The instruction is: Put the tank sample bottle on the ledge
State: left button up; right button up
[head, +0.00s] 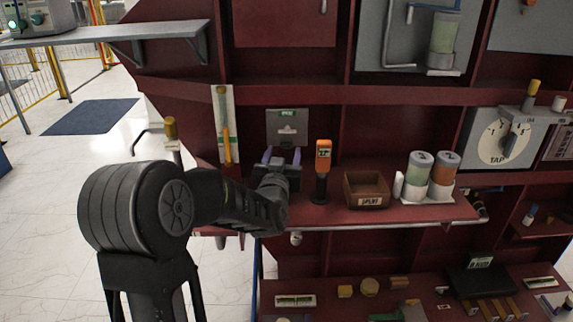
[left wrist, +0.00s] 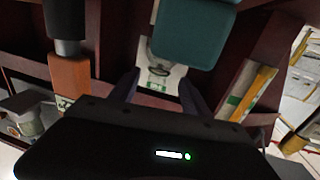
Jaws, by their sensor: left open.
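My left gripper (head: 280,163) is open, with its purple-grey fingers pointing at the back panel above the red ledge (head: 335,214). In the left wrist view, my fingers (left wrist: 158,92) are apart, with nothing clearly held between them. A teal block-like thing (left wrist: 185,35) is close to the fingers there; I cannot tell whether it is the tank sample bottle. In the head view my arm hides that spot. Two labelled canisters, one green and white (head: 419,172) and one orange and white (head: 444,174), stand at the ledge's right; no bottle is clearly identifiable.
An orange handheld device (head: 322,168) stands upright just right of my gripper. A brown open box (head: 366,188) sits further right. A yellow tube on a white board (head: 225,125) is left. A grey plate with a green label (head: 287,122) is behind my gripper.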

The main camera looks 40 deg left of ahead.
aim_at(286, 147)
pick_arm(q)
jog(key=x, duration=0.5)
jog(key=shift+w, duration=0.15)
jog(key=shift+r, duration=0.1)
jog(key=shift+c, duration=0.6)
grip_shut()
dwell(0.6)
